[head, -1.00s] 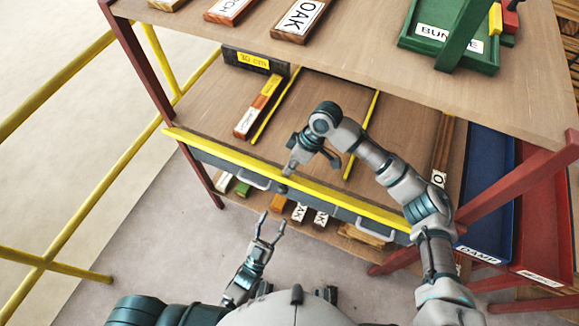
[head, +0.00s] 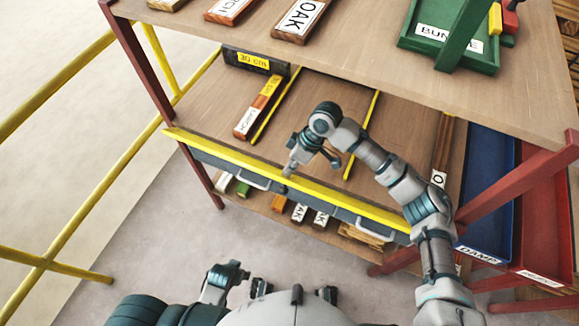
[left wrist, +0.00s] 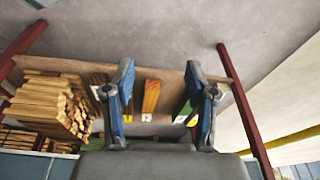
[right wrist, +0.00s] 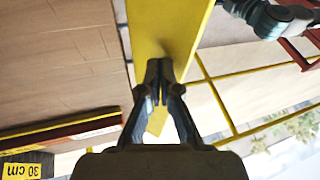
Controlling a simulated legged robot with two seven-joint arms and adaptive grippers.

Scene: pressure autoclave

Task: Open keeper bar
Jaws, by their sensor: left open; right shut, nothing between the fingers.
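The yellow keeper bar (head: 225,153) runs along the front edge of the middle shelf, from the left post to the right side, above a grey rail with handles. In the right wrist view the yellow bar (right wrist: 165,30) fills the top centre. My right gripper (head: 289,170) is shut and empty at the middle of the bar; its closed tips (right wrist: 158,70) overlap the bar in the right wrist view, and I cannot tell whether they touch it. My left gripper (left wrist: 158,98) is open and empty, low in front of the rack; its fingers are hard to make out in the head view.
Labelled wooden blocks (head: 256,106) lie on the middle shelf (head: 320,115) between yellow dividers. The upper shelf (head: 370,40) holds more blocks and a green tray (head: 425,50). Blue (head: 488,190) and red bins are at right. Yellow railings (head: 95,210) stand at left.

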